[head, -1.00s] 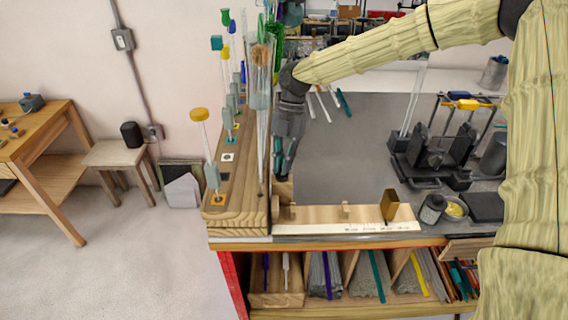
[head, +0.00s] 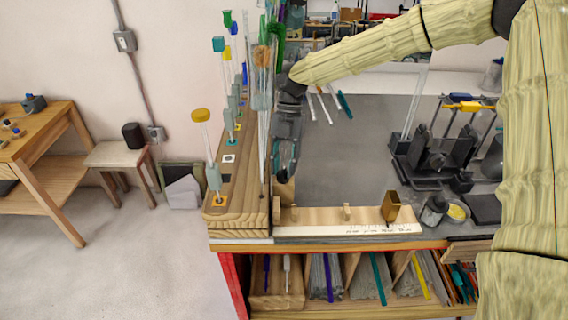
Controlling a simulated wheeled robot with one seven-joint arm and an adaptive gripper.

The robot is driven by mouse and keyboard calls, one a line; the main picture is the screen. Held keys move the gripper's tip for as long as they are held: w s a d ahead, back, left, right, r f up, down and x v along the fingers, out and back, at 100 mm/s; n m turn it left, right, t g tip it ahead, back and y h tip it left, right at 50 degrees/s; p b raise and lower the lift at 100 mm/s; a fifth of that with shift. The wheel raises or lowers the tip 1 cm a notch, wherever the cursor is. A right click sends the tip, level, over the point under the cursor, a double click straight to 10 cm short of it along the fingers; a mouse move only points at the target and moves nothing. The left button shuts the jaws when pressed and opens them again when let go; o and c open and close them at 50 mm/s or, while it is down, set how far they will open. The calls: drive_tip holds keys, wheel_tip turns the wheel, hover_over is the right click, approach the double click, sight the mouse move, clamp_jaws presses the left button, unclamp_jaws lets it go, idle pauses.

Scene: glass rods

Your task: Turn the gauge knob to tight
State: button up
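A wooden gauge strip (head: 320,216) with a white printed scale runs along the front edge of the bench. A brass-coloured block (head: 390,207) stands near its right end, and small wooden pegs stand along it. The lettering is too small to read, and I cannot tell which part is the knob. My gripper (head: 284,176) points down above the left end of the strip, beside the wooden rod rack. It is well left of the brass block. Its fingers are seen edge-on, so their opening is hidden. I see nothing held.
The wooden rack (head: 235,222) with tall glass rods and coloured caps stands close on the left of my gripper. A dark clamp fixture (head: 440,160), a small jar (head: 433,209) and a yellow-filled dish (head: 456,211) are at right. The grey bench top (head: 345,150) between is mostly clear.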

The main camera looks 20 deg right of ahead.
drive_tip(key=shift+w+r, duration=0.1)
drive_tip(key=shift+r, duration=0.05)
drive_tip(key=v, duration=1.1)
drive_tip(key=shift+d+r, duration=0.15)
drive_tip(key=shift+r, duration=0.2)
drive_tip(key=shift+w, duration=0.1)
